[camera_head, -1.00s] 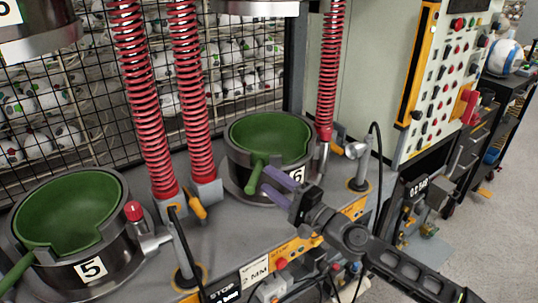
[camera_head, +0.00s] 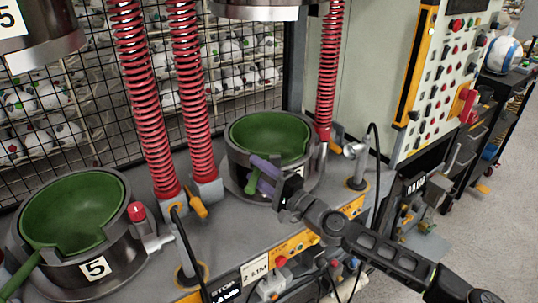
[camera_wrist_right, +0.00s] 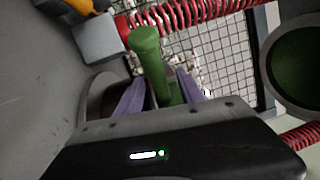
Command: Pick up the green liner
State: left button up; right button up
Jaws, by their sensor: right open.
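Two green liners show in the head view. One green liner (camera_head: 270,133) sits in the right-hand press mold (camera_head: 232,160), and its green handle (camera_head: 253,181) sticks out toward the front. The other green liner (camera_head: 75,208) sits in the left-hand mold marked 5 (camera_head: 97,268), with its handle at the lower left edge. My right gripper (camera_head: 258,174) is open at the right-hand liner's handle. In the right wrist view the handle (camera_wrist_right: 153,62) stands between the two purple fingers (camera_wrist_right: 161,90), with no clear grip on it. My left gripper is not in view.
Red springs (camera_head: 189,95) rise behind the molds in front of a black mesh fence (camera_head: 90,75). A red-capped valve (camera_head: 137,211) sits beside the left mold. A control panel (camera_head: 452,75) stands at the right. Round press heads hang above both molds.

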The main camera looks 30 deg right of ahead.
jog(key=shift+c, duration=0.2)
grip_shut()
dwell(0.4)
dwell(1.0)
